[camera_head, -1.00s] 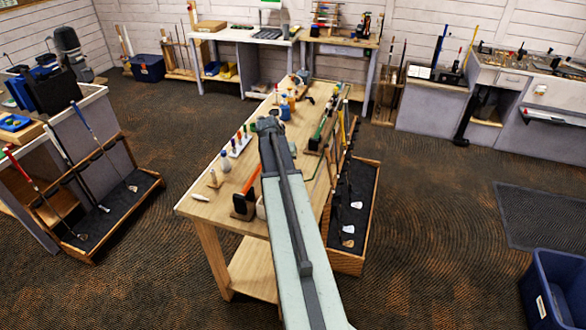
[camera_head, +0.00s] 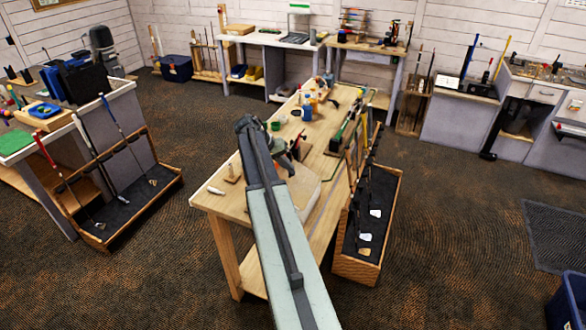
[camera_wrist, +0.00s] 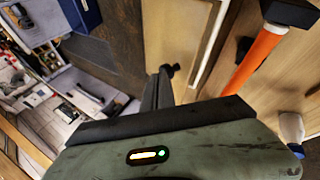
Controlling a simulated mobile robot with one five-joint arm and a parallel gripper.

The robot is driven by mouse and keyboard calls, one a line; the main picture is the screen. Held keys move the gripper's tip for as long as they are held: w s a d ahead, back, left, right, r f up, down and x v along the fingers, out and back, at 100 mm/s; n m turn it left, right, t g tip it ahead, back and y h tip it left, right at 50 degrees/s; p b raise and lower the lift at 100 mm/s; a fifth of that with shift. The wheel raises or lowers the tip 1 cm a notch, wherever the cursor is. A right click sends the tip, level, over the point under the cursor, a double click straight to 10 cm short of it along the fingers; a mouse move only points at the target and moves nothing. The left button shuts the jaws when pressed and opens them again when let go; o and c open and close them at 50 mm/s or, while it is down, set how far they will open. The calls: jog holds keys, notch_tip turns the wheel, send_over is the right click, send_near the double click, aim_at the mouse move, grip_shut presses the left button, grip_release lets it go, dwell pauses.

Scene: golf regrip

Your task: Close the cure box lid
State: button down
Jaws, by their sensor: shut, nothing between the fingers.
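I cannot pick out the cure box or its lid for certain in either view. My gripper (camera_wrist: 168,72) shows in the wrist view as narrow dark fingers, shut and empty, pointing away from the camera. In the head view my arm reaches over the near part of the long wooden workbench (camera_head: 222,205), with its end folded down above the bench top. There the arm hides part of the bench. An orange-handled tool with a black head (camera_wrist: 262,48) lies to the right of the fingers in the wrist view, apart from them.
A white bottle (camera_wrist: 291,128) stands at the wrist view's right edge. Club racks stand left (camera_head: 100,240) and right (camera_head: 356,270) of the bench. A blue bin (camera_head: 570,300) is at lower right. Open floor (camera_head: 450,220) lies right of the bench.

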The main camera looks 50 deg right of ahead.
aim_at(289, 175)
jog(key=w+f+b, duration=0.2)
jog(key=f, duration=0.1)
jog(key=shift+a, duration=0.15)
jog(key=f+b, duration=0.1)
jog(key=w+f+b, duration=0.1)
jog(key=shift+w+a+f+b, duration=0.15)
jog(key=shift+a+f+b, duration=0.05)
jog(key=shift+b, duration=0.2)
jog(key=shift+a+f+b, duration=0.2)
jog(key=shift+b, duration=0.1)
jog(key=shift+a+f, duration=0.1)
jog(key=r+p, duration=0.4)
jog(key=shift+w+r+p, duration=0.3)
jog(key=shift+p, duration=0.05)
jog(key=w+a+r+p, duration=0.3)
jog(key=w+a, duration=0.2)
jog(key=w, duration=0.1)
jog(key=shift+w+a+r, duration=0.3)
jog(key=shift+w+a, duration=0.1)
